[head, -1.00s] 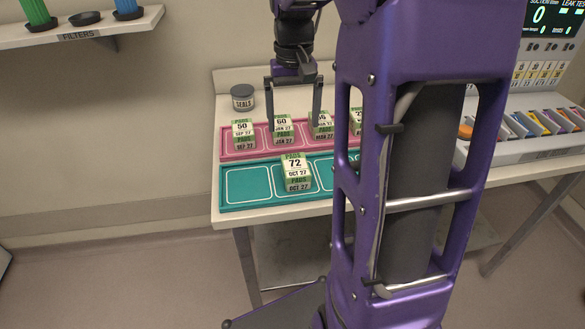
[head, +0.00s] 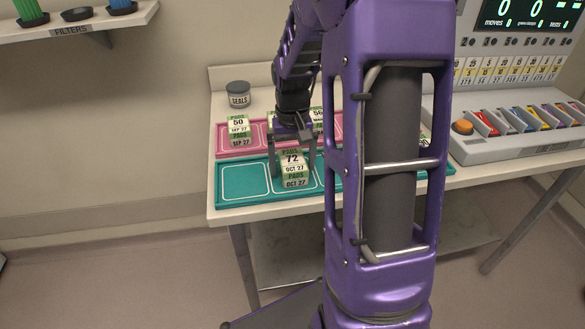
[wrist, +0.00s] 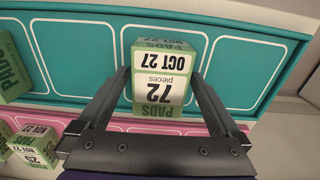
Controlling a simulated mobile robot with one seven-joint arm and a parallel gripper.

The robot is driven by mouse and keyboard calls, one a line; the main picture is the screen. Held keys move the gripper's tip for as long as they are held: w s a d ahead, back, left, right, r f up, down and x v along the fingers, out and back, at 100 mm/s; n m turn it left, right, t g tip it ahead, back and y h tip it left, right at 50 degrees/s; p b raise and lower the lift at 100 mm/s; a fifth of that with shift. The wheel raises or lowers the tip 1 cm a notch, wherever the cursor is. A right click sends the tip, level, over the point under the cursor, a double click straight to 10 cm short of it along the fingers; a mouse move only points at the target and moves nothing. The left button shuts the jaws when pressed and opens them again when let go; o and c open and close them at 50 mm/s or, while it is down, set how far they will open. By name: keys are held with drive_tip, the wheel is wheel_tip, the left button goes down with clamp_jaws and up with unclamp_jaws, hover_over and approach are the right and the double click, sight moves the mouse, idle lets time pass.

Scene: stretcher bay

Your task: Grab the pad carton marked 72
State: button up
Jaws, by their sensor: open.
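The pad carton marked 72 (head: 293,168) is green and white and stands in a marked square of the teal tray (head: 243,184). In the wrist view the carton (wrist: 160,75) appears upside down, between and just beyond the fingertips. My gripper (head: 291,163) is open and reaches down over the carton, with one finger seen at the carton's left. In the wrist view my gripper's (wrist: 160,75) two fingers flank the carton with a gap on each side, and nothing is clamped.
A pink tray (head: 226,142) behind holds the carton marked 50 (head: 239,130) and another marked 56 (head: 317,119), partly hidden by my arm. A seals jar (head: 238,95) stands at the back left. A console (head: 520,145) is at right.

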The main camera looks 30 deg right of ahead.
drive_tip(key=shift+f, duration=0.15)
drive_tip(key=c, duration=1.5)
